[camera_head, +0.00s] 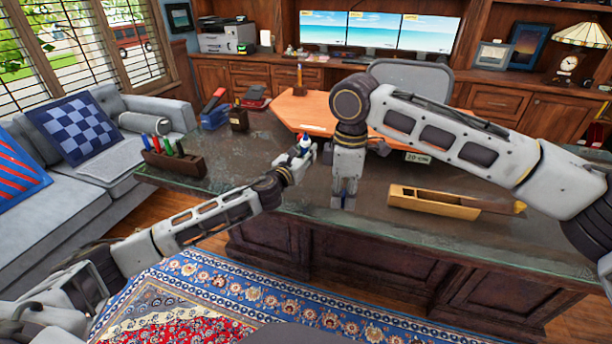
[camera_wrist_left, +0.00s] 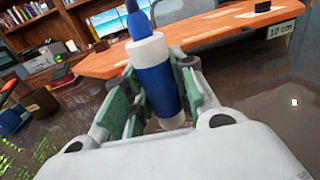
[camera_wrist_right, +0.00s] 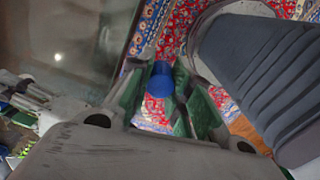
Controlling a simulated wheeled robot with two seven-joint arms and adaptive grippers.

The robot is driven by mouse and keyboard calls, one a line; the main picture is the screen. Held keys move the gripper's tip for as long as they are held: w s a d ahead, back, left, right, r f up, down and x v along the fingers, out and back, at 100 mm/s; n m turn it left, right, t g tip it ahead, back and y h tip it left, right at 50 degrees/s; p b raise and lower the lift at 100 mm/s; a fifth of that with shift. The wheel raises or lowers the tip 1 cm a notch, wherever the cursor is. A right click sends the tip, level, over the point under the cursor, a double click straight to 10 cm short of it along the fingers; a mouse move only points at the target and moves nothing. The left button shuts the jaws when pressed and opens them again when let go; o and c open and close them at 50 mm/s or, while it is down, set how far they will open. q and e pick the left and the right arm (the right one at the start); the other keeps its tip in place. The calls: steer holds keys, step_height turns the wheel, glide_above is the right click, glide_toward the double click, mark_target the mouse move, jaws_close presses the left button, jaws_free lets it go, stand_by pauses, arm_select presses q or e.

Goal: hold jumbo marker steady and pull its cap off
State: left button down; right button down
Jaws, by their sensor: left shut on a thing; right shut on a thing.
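The jumbo marker (camera_wrist_left: 158,88) has a blue barrel, a white collar and a bare blue tip (camera_wrist_left: 138,22). My left gripper (camera_head: 303,152) is shut around its barrel, with the tip pointing up. The marker is small in the head view, above the desk. My right gripper (camera_head: 344,198) points down, right of and lower than the left one. In the right wrist view, its green-padded fingers are shut on a blue cap (camera_wrist_right: 160,80). The cap is apart from the marker. It cannot be made out in the head view.
The glass-topped desk (camera_head: 340,225) is below both grippers. A brown holder (camera_head: 180,164) with several markers stands at the left, and a long wooden tray (camera_head: 432,206) lies at the right.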

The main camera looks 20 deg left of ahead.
arm_select(q)
steer(key=shift+f+b, duration=0.6)
steer(key=shift+f, duration=1.3)
steer(key=shift+f, duration=0.1)
steer(key=shift+f+b, duration=0.85)
steer(key=shift+f, duration=0.95)
steer(key=shift+f, duration=0.1)
steer(key=c, duration=1.2)
jaws_free()
steer(key=shift+o, duration=0.2)
steer(key=shift+s, duration=0.1)
